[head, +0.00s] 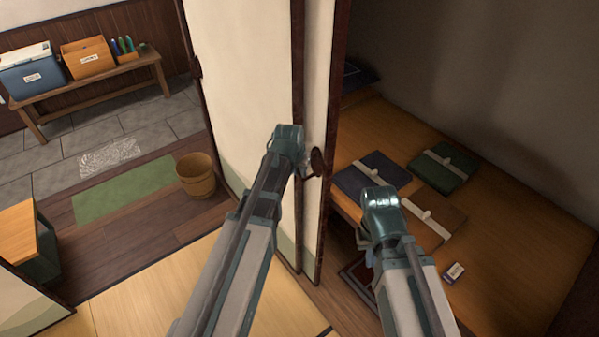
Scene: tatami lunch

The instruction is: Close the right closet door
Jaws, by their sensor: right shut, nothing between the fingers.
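The right closet door (322,70) appears to be the narrow visible cream panel with dark edges and a dark round pull (317,162). It stands beside another cream panel (240,60), and the closet opening to its right is uncovered. My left gripper (308,170) is at the pull, at its left side; I cannot tell whether it touches it. Its fingers are small and mostly hidden by the wrist. My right gripper (364,240) is shut and empty, in front of the closet opening, right of the door, with its fingers partly hidden by its wrist.
Inside the closet, a wooden shelf (520,220) holds folded dark cloth bundles (372,175), a brown bundle (432,215) and a small box (454,272). A wooden bucket (196,175) stands on the floor to the left. A bench (90,85) with boxes is far left.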

